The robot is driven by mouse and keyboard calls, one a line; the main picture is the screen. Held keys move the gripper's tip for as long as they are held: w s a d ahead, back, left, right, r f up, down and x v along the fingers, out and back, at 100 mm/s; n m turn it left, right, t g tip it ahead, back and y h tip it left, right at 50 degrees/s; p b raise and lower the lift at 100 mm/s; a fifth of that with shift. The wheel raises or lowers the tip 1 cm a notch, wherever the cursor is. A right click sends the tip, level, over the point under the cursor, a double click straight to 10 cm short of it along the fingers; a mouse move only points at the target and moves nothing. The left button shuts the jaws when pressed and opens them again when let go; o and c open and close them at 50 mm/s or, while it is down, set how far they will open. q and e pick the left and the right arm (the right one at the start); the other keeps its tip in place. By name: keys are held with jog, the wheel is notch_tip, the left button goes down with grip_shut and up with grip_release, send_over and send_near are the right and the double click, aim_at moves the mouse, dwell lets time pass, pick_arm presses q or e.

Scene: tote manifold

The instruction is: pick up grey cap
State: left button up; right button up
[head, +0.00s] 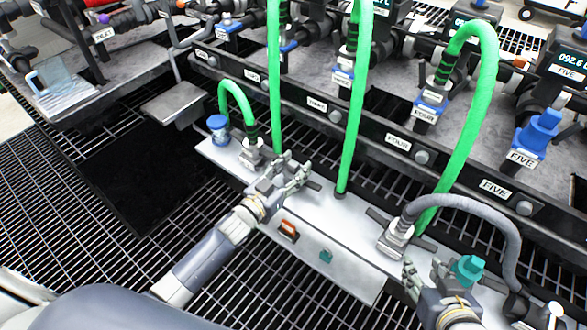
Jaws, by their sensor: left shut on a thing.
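My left gripper (292,180) is shut on a small grey thing, which looks like the grey cap; the fingers hide most of it. That gripper is just above the light metal shelf (228,157), close to the lower end of a green hose (275,90). No other grey cap stands out. My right gripper (425,272) is at the lower right, near a teal cap (468,268). Its fingertips overlap with the things around them, so whether it is open or shut is unclear.
A blue cap (217,123) stands at the shelf's left end. An orange piece (288,230) and a small teal piece (326,256) are on its front. Green hoses and a grey hose (480,211) arch above it. Floor grating (60,200) lies at the left.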

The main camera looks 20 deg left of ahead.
aim_at(282, 174)
pick_arm(q)
notch_tip(282, 174, up, 3)
jog(key=shift+f+p, duration=0.1)
jog(key=shift+p, duration=0.5)
jog(key=v, duration=0.2)
jog(key=p+v, duration=0.1)
jog(key=v, duration=0.2)
jog(key=shift+s+d, duration=0.15)
jog(key=shift+s, duration=0.15)
jog(key=r+p+v, duration=0.1)
jog(key=p+v, duration=0.1)
jog(key=v, duration=0.8)
jog(key=shift+s+d+r, duration=0.15)
jog(key=shift+s+d, duration=0.15)
jog(key=shift+s, duration=0.1)
pick_arm(e)
jog(key=s+d+f+g, duration=0.1)
jog(key=s+f+g, duration=0.1)
jog(key=s, duration=0.3)
jog(key=s+d+f+g+h, duration=0.1)
jog(key=s+d+f+g, duration=0.1)
jog(key=s+g, duration=0.2)
jog(key=shift+s+d+h, duration=0.3)
jog(key=shift+s, duration=0.85)
jog(key=shift+f, duration=0.15)
jog(key=shift+w, duration=0.2)
